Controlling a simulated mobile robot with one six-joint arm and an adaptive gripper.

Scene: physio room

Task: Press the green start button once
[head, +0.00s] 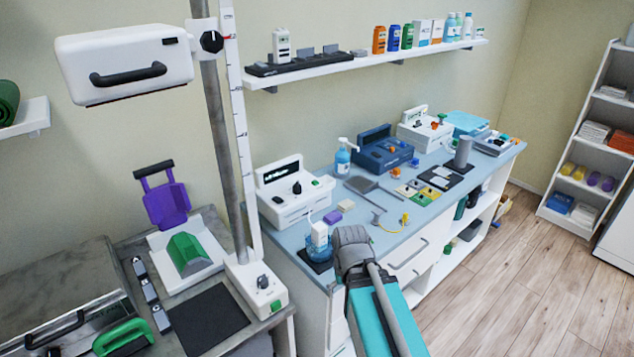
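A small green button (276,306) is on the front of the white base unit (256,284) at the foot of the upright column, beside a dark knob (262,281). Another small green spot (316,182) shows on the white console (294,192) on the blue counter, to the right of its black knob. I cannot tell from this view which one is the start button. My arm rises from the bottom middle in front of the counter, and its grey joint is near the counter's front edge. My gripper's fingers do not show.
A metal column (222,140) carries a white box (125,62) with a black handle, overhanging the left side. A cup (319,236) and a pump bottle (342,158) stand on the counter (385,222). The wooden floor (500,270) at right is clear.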

